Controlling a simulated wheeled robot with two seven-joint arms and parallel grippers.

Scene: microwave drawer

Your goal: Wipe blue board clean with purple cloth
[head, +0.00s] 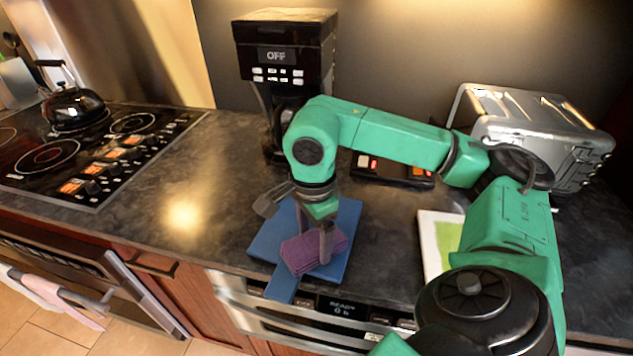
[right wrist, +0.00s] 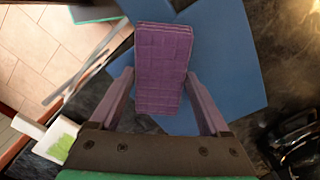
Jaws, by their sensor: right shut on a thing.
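The blue board (head: 344,222) lies flat on the dark counter near its front edge, with its handle toward the front. The folded purple cloth (head: 299,256) is at the board's front part. My right gripper (head: 313,244) points down over the board and is shut on the cloth. In the right wrist view the cloth (right wrist: 163,65) sits between the fingers and the blue board (right wrist: 232,60) shows beyond it. The cloth hides part of the board, and no stain shows clearly. My left gripper is not in view.
A black coffee machine (head: 285,45) stands behind the board, and a silver toaster (head: 530,125) at the back right. A white and green board (head: 445,236) lies to the right. A kettle (head: 72,105) sits on the stove (head: 90,150) at left. The counter left of the board is clear.

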